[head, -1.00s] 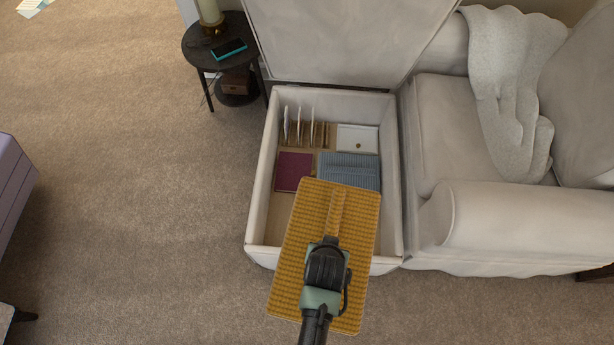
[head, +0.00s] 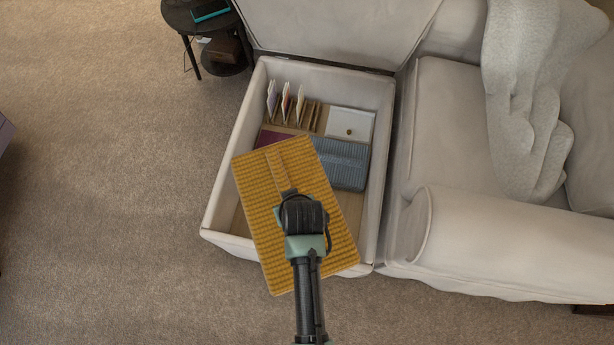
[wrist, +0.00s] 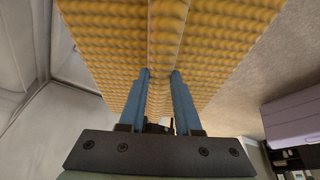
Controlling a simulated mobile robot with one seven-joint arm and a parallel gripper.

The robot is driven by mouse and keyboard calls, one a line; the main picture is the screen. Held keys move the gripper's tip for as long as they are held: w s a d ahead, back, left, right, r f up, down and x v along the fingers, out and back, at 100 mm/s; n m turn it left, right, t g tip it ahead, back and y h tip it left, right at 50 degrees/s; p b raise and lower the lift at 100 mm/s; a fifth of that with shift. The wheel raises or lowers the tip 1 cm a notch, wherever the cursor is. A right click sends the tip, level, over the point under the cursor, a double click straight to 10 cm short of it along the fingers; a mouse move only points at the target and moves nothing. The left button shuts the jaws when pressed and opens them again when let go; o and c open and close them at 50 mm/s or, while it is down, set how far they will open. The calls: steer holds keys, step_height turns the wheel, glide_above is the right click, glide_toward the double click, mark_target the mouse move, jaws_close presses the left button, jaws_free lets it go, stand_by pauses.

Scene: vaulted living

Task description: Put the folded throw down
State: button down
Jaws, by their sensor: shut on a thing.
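The folded throw (head: 265,205) is a mustard-yellow, ribbed rectangle with a raised band along its middle. My gripper (head: 292,195) is shut on that band and holds the throw over the front part of the open storage box (head: 222,205) at the sofa's end. The throw is tilted in the head view and its near end reaches past the box's front wall. In the wrist view the blue fingers (wrist: 160,95) pinch the band of the throw (wrist: 110,45). The throw hides much of the box's front floor.
In the box are a blue-grey folded cloth (head: 345,165), a white box (head: 350,123), a partly hidden maroon item (head: 272,139) and a rack with cards (head: 287,105). The raised lid (head: 330,30) stands behind. The sofa (head: 450,130) is at right; a dark side table (head: 195,18) is back left.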

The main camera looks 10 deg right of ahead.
steer(key=w+f+n+g+y+b, duration=0.15)
steer(key=w+f+n+b, duration=0.35)
steer(key=f+b, duration=0.8)
steer(key=w+f+n+g+y+b, duration=0.15)
steer(key=f+n+b, duration=0.5)
steer(key=b, duration=1.35)
step_height(320, 180, down, 28)
steer(key=b, duration=1.8)
steer(key=shift+w+f, duration=0.2)
steer(key=shift+w, duration=0.15)
steer(key=shift+f, duration=0.15)
steer(key=c, duration=0.6)
jaws_free()
steer(key=p+v, duration=0.8)
steer(key=v, duration=0.4)
steer(key=shift+s+d, duration=0.15)
steer(key=shift+s, duration=0.05)
